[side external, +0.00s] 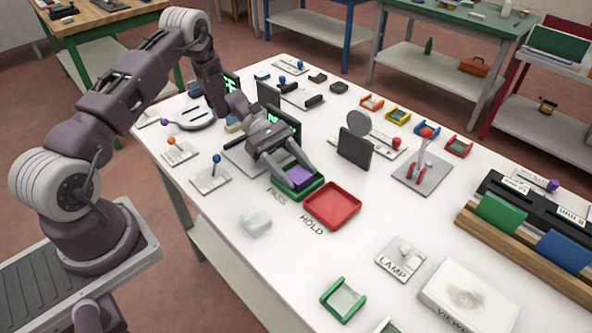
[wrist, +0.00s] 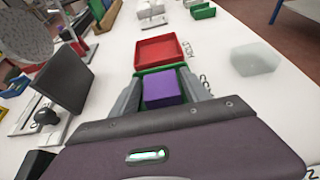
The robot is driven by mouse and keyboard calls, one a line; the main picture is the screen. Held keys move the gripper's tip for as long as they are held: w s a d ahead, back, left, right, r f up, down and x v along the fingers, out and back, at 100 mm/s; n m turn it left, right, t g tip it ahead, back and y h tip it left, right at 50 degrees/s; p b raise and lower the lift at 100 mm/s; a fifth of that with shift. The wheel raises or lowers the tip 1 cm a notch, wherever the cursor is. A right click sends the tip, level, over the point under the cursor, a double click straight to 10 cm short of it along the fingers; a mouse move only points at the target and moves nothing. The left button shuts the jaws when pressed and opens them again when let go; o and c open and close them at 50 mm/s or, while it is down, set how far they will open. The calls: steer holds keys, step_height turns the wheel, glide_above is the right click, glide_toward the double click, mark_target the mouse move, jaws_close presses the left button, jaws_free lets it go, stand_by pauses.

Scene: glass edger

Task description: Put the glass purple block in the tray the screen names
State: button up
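The purple block (side external: 298,176) sits in the green tray (side external: 312,192), which has PASS lettered beside it. In the wrist view the purple block (wrist: 163,89) lies between my fingers, with the green tray's rim (wrist: 160,70) behind it. My gripper (side external: 292,178) reaches down at this tray, its fingers spread on either side of the block and seemingly not clamped on it. The red tray (side external: 333,205), marked HOLD, is beside the green one and looks empty. A dark screen (side external: 291,118) with green marks is partly hidden behind my gripper; I cannot read it.
A clear glassy block (side external: 255,222) lies on the white table near the trays. A dark upright panel (side external: 355,148) and a round disc (side external: 359,123) stand right of my gripper. A red-handled lever plate (side external: 423,170) is farther right. White table is free around the red tray.

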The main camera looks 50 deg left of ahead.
steer(key=shift+r, duration=0.15)
steer(key=v, duration=1.2)
steer(key=shift+a, duration=0.1)
steer(key=s+d+r+m+g+y, duration=0.1)
steer(key=s+d+r+m+y, duration=0.3)
steer(key=r, duration=0.4)
steer(key=s+d+r+m+y, duration=0.3)
steer(key=d+r+m, duration=0.15)
steer(key=r, duration=0.35)
steer(key=s+d+r+m+t+y, duration=0.1)
steer(key=s+r+m+t+y, duration=0.1)
steer(key=s, duration=0.4)
steer(key=s+d+r+m+t+y, duration=0.1)
steer(key=s+m+t+y, duration=0.1)
steer(key=s+m, duration=0.2)
steer(key=s+d+r+m+t+y, duration=0.1)
steer(key=s+r+m+t+y, duration=0.1)
steer(key=s, duration=0.7)
steer(key=shift+d+r+m+t, duration=0.3)
steer(key=shift+d+m, duration=0.1)
steer(key=shift+m, duration=0.35)
steer(key=shift+w, duration=0.1)
